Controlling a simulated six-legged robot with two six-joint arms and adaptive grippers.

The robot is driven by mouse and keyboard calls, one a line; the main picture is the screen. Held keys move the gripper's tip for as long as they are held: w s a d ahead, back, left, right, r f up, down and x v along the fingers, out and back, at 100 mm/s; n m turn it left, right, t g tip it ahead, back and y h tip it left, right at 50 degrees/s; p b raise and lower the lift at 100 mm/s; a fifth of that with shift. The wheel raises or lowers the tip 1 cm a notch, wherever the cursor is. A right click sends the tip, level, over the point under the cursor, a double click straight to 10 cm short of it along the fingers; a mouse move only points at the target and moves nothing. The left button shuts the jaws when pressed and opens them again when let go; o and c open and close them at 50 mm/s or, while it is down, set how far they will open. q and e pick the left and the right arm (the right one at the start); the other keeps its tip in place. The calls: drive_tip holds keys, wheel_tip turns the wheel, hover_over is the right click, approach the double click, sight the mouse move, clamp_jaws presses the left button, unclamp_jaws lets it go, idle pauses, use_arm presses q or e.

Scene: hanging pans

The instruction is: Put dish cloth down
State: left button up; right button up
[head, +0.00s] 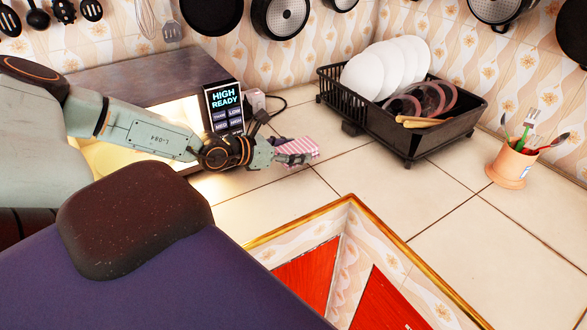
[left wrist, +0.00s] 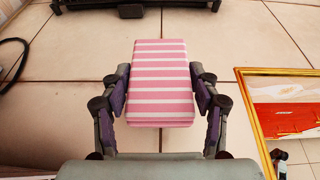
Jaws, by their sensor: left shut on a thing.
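The dish cloth (head: 303,148) is a folded pink and white striped cloth. My left gripper (head: 290,155) is shut on it, with the cloth at the fingertips over the tiled counter (head: 460,240). In the left wrist view the cloth (left wrist: 160,85) sits between the two fingers of the left gripper (left wrist: 160,95), its stripes running across. I cannot tell whether the cloth touches the counter.
A black dish rack (head: 405,140) with white plates stands at the back. An orange utensil pot (head: 510,165) stands at the right. A gold-edged opening (head: 350,200) lies in front. A display box (head: 224,108) is behind my left arm. Tiles between are clear.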

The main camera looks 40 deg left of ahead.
sight(294, 175)
use_arm(q)
drive_tip(key=shift+d+f, duration=0.45)
drive_tip(key=shift+f, duration=0.2)
drive_tip(key=shift+f+b, duration=0.15)
drive_tip(key=shift+b, duration=0.3)
drive_tip(key=f, duration=0.1)
drive_tip(key=f+b, duration=0.2)
drive_tip(key=shift+s+a, duration=0.2)
drive_tip(key=shift+a, duration=0.05)
drive_tip(key=shift+w+f+b, duration=0.1)
drive_tip(key=shift+f+b, duration=0.1)
drive_tip(key=shift+b, duration=0.2)
drive_tip(key=shift+w+d+r, duration=0.1)
drive_tip(key=shift+d, duration=0.05)
use_arm(e)
drive_tip(key=f, duration=0.4)
drive_tip(key=shift+d+f, duration=0.15)
drive_tip(key=shift+d, duration=0.1)
